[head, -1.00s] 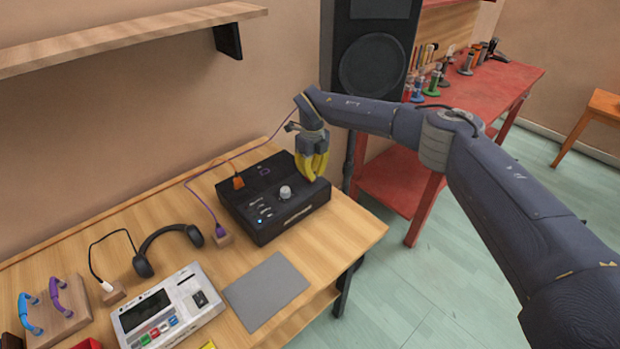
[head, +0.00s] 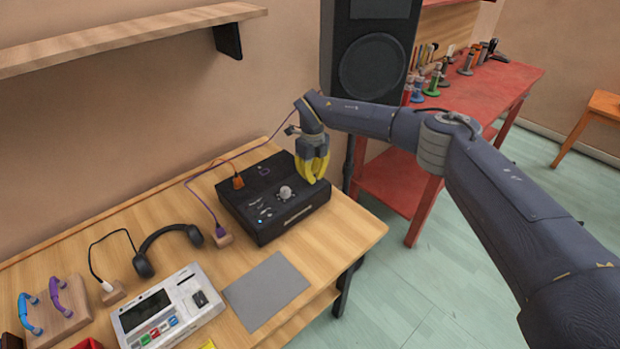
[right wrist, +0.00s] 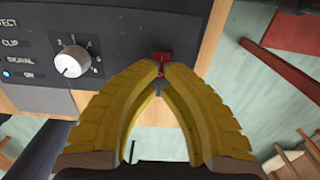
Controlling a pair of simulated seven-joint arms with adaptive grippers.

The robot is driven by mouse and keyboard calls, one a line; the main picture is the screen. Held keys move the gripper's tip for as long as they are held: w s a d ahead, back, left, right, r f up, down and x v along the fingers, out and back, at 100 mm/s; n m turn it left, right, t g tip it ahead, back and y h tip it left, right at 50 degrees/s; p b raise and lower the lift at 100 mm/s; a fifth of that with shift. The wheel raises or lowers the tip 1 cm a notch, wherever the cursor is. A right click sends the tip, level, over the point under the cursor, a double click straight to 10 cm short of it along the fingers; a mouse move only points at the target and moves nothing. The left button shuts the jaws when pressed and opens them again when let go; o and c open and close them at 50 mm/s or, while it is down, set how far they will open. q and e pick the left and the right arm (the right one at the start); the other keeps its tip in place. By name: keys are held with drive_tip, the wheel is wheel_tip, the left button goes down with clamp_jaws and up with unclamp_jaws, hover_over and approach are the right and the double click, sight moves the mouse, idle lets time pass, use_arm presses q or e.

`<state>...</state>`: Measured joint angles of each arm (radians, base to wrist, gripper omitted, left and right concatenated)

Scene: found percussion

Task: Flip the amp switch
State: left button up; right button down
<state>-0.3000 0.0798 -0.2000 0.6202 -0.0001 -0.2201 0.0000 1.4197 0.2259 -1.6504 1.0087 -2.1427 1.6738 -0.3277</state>
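The amp is a black box (head: 262,223) on the wooden bench, with a silver knob (head: 285,192) and a lit blue light on its panel. In the right wrist view the knob (right wrist: 73,62) and the blue light (right wrist: 6,73) beside the word ON show at left. A small red switch (right wrist: 161,58) sits near the panel's right end, just at my fingertips. My right gripper (right wrist: 161,72) has its yellow fingers drawn together, tips at the switch; I cannot tell whether they touch it. In the head view my right gripper (head: 311,180) hides the switch. My left gripper is not in view.
Headphones (head: 165,236), a white device with a screen (head: 170,308) and a grey mat (head: 265,291) lie on the bench. Cables run to the amp's left. A black speaker (head: 370,65) and a red table (head: 470,95) stand behind my right arm.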

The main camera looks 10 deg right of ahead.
drive_tip(key=shift+f, duration=0.7)
idle(0.3)
drive_tip(key=shift+r, duration=0.15)
drive_tip(key=shift+r, duration=3.4)
